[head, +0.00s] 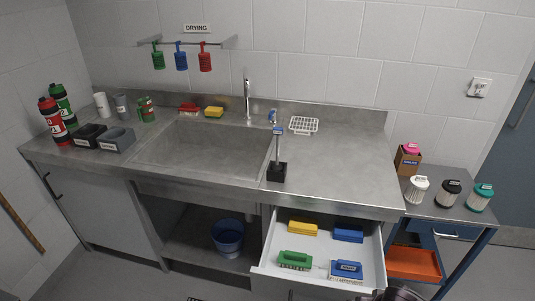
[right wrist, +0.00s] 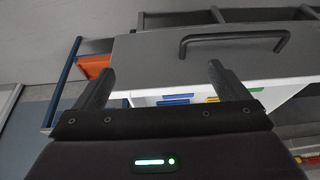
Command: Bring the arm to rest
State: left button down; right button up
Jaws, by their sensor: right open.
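My right gripper (right wrist: 160,78) shows in the right wrist view with its two dark fingers spread apart and nothing between them. The open drawer's grey front (right wrist: 150,48) and black bar handle (right wrist: 235,38) lie beyond the fingers; the handle is not between them. In the head view the white drawer (head: 318,254) is pulled out under the counter. A dark part of my right arm shows at the bottom edge. My left gripper is not in view.
A steel counter (head: 345,170) with a sink (head: 205,147) spans the back. A trolley (head: 440,207) with several lidded containers and an orange tray (head: 413,262) stands right of the drawer. A blue bucket (head: 228,236) sits on the shelf below the sink.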

jog(key=s+a+f+n+g+y, duration=0.1)
jog(key=s+f, duration=0.3)
jog(key=f, duration=0.7)
jog(key=s+a+f+g+y, duration=0.1)
jog(key=s+f, duration=0.3)
jog(key=f, duration=0.7)
jog(key=s+a+f+n, duration=0.1)
jog(key=s+f+n, duration=0.1)
jog(key=s+f, duration=0.5)
jog(key=s+a+f+n+g+h+b, duration=0.1)
jog(key=s+f+n, duration=0.1)
jog(key=s+f, duration=0.6)
jog(key=s, duration=0.7)
jog(key=shift+s+a, duration=0.15)
jog(key=shift+a, duration=0.05)
jog(key=shift+f, duration=0.1)
